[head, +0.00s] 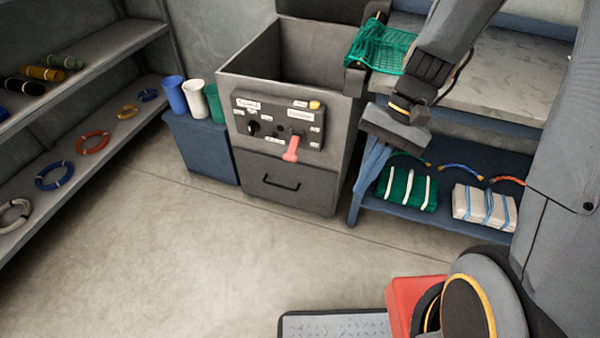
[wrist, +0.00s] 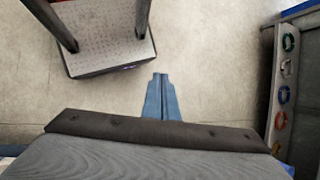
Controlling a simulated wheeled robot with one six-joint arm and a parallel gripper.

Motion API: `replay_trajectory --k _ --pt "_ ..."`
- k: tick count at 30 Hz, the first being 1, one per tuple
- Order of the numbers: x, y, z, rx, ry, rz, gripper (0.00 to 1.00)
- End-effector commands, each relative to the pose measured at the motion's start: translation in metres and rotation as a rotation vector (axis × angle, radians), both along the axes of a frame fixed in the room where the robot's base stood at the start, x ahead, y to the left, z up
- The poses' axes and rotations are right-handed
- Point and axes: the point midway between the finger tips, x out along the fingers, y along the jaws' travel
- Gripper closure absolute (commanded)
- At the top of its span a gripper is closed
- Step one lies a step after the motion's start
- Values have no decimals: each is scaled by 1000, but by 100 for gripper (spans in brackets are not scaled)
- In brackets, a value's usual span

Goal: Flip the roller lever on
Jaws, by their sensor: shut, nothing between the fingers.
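The lever with a pink-red handle (head: 291,150) hangs downward on the dark control panel (head: 268,130), below a white label too small to read surely. The panel is on the front of a grey open-topped cabinet (head: 290,187). My gripper (head: 370,165) is to the right of the cabinet, in front of the blue bench, apart from the lever. Its blue fingers are together and empty; they also show in the wrist view (wrist: 160,76), over bare floor. The lever is not visible in the wrist view.
A black knob (head: 253,128) and a yellow button (head: 314,105) share the panel. Green netting (head: 380,47) lies at the cabinet's upper right. Bundled nets (head: 408,189) sit on the bench's lower shelf (head: 450,172). Cups (head: 195,97) stand left of the cabinet.

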Motion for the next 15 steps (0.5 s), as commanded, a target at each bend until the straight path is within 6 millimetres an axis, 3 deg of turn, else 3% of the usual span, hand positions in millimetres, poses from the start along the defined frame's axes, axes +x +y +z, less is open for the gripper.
replay_trajectory --k 1,8,15 --pt "10 6 -28 42 41 -35 100" --pt "49 39 -92 258 193 -185 100" --pt "106 64 -155 511 303 -346 100"
